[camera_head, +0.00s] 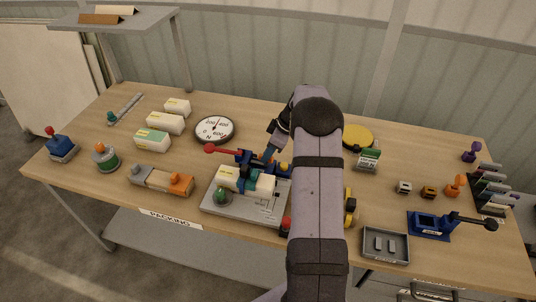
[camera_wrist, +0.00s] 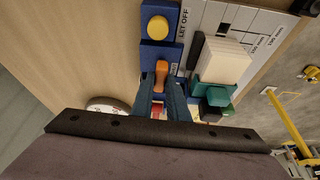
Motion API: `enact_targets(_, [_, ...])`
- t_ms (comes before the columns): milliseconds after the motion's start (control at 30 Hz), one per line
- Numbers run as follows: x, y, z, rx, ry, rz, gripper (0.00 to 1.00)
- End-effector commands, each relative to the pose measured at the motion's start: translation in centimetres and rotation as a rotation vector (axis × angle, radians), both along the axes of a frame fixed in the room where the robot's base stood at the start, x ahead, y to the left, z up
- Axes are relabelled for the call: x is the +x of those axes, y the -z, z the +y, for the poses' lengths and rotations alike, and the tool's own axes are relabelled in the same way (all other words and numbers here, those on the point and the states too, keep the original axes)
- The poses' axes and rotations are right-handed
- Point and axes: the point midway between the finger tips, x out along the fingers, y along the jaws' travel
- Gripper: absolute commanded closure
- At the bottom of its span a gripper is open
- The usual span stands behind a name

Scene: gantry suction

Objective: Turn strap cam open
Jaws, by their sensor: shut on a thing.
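The strap fixture stands on a grey plate (camera_head: 238,208) at the front middle of the bench, with blue clamp parts and a cream block (camera_head: 262,184) in it. In the wrist view a small orange lever (camera_wrist: 161,72), which looks like the strap cam, sits on a blue base (camera_wrist: 160,52) beside a "LET OFF" label. My gripper (camera_wrist: 162,88) is shut on this orange lever, with one dark blue finger on each side. In the head view my gripper (camera_head: 268,156) reaches down behind the fixture, and the lever cannot be made out there.
A red-ended lever (camera_head: 209,148) sticks out left of the fixture. A round dial (camera_head: 215,130) lies behind, and an orange-and-grey block (camera_head: 161,180) is to the left. A grey tray (camera_head: 385,246) and a blue holder (camera_head: 430,224) are to the right. My arm hides part of the bench.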

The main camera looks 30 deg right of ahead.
Motion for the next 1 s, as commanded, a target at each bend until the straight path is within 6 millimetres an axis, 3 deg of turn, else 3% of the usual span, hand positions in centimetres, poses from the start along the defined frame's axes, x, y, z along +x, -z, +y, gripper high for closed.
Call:
enact_targets(267, [-0.06, 0.31, 0.16, -0.001, 0.175, -0.002, 1.0])
enact_targets(1000, [-0.13, -0.35, 0.74, -0.003, 0.856, -0.001, 1.0])
